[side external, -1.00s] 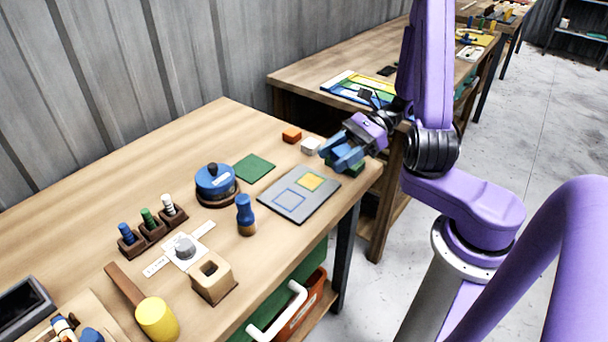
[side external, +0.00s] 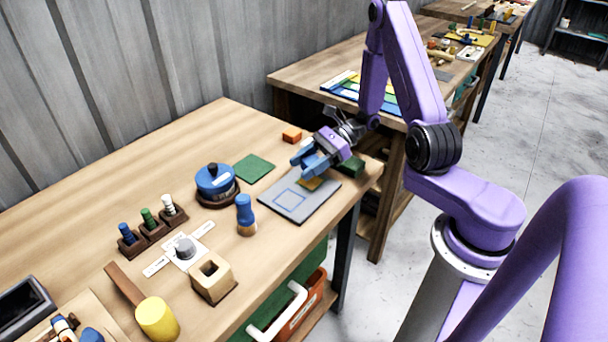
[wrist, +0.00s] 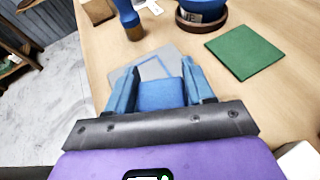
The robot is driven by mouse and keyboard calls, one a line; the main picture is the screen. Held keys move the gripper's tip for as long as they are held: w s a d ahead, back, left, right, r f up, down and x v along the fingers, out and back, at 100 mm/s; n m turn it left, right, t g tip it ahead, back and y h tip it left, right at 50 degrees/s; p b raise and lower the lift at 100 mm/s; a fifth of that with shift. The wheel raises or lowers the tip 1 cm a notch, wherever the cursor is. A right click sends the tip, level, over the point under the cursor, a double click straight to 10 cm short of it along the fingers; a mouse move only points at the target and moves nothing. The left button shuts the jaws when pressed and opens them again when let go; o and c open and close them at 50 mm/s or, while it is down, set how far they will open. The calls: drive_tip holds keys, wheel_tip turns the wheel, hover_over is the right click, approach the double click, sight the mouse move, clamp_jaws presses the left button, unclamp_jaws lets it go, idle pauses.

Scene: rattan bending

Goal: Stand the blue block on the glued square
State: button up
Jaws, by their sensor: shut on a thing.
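My gripper (side external: 304,166) is shut on the blue block (wrist: 160,94), which shows between its two blue fingers in the wrist view. In the side view the fingers and block are hard to tell apart. The grey board (side external: 318,203) bears a blue outlined square (side external: 289,200) and a filled yellow square (side external: 311,184). My gripper is low over the yellow square and partly hides it. The wrist view shows the board (wrist: 180,58) beyond the fingers. Which square has glue, and whether the block touches the board, I cannot tell.
A dark green block (side external: 353,167) is close right of my gripper. An orange block (side external: 291,135) and a green mat (side external: 254,168) are behind the board. A blue-topped wooden peg (side external: 245,214) and a round blue tool (side external: 215,182) stand to the left. The table's right edge is near.

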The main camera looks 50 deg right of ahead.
sight(304, 183)
drive_tip(key=shift+w+f, duration=0.15)
drive_tip(key=shift+f, duration=0.05)
drive_tip(key=shift+w+f, duration=0.2)
drive_tip(key=shift+f, duration=1.55)
drive_tip(key=shift+f, duration=0.1)
drive_tip(key=o, duration=1)
